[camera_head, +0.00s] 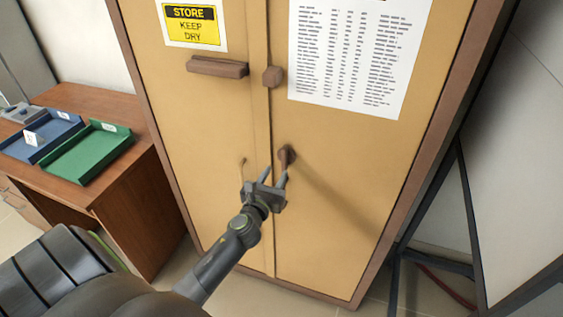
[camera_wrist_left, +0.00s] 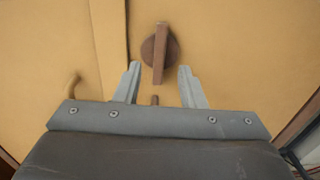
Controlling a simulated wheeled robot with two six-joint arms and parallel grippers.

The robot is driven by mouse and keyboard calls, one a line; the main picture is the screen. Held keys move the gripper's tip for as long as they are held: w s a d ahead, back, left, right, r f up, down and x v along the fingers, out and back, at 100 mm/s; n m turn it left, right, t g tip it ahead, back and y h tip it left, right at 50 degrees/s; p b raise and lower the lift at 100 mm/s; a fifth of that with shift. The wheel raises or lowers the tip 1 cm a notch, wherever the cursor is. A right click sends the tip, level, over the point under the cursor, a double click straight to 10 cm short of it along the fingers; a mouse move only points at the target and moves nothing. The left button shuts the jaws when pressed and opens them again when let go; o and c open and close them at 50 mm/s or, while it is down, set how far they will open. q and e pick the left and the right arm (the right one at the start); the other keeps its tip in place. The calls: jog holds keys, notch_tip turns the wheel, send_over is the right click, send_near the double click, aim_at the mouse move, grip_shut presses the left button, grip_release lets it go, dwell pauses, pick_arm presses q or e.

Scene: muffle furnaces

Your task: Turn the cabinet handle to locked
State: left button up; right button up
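The cabinet (camera_head: 215,120) is tan with a brown frame and two doors. Its brown handle (camera_head: 287,156) sits on the right door near the seam. In the left wrist view the handle (camera_wrist_left: 160,50) is an upright bar on a round base, between and just beyond the fingertips. My left gripper (camera_head: 275,174) is open and empty, in front of and just below the handle. In the left wrist view, its fingers (camera_wrist_left: 160,70) are spread on either side of the bar's lower end, with no contact visible. My right gripper is not in view.
A small hook (camera_head: 242,163) is on the left door. A brown pull (camera_head: 218,67) and a small block (camera_head: 272,76) are higher up. A wooden desk (camera_head: 140,150) with a green tray (camera_head: 88,152) and blue tray (camera_head: 40,136) is left. A dark metal frame (camera_head: 430,220) stands right.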

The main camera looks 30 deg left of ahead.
aim_at(283, 159)
pick_arm(q)
jog(key=x, duration=0.6)
jog(key=shift+w, duration=0.1)
grip_shut()
